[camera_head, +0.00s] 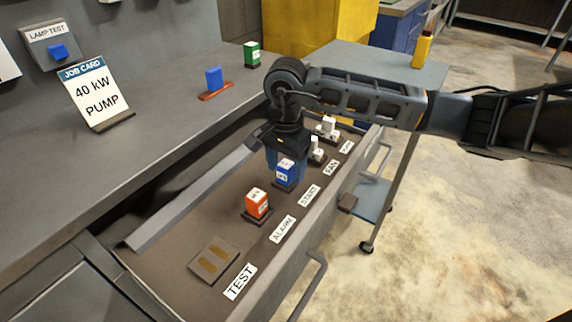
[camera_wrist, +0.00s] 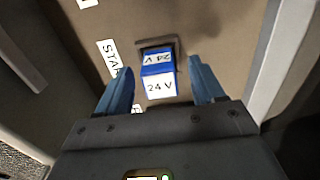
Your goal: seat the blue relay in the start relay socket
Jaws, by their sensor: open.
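The blue relay (camera_head: 285,172), marked 24 V, stands upright in the open drawer beside the START label (camera_head: 309,195). In the wrist view the blue relay (camera_wrist: 158,76) sits in the dark start relay socket (camera_wrist: 157,42), whose rim shows around its far side. My gripper (camera_head: 286,160) is directly above and around the relay, pointing down. In the wrist view my gripper (camera_wrist: 162,88) has its blue fingers apart, one on each side of the relay, with gaps between. Whether the relay is fully down is hard to tell.
An orange relay (camera_head: 257,204) stands by the ALARM label; an empty socket (camera_head: 213,260) lies by TEST. White relays (camera_head: 327,128) stand by FAN and the far label. A blue block (camera_head: 214,79) on a red base and a green relay (camera_head: 251,54) are on the bench. The drawer walls bound the space.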

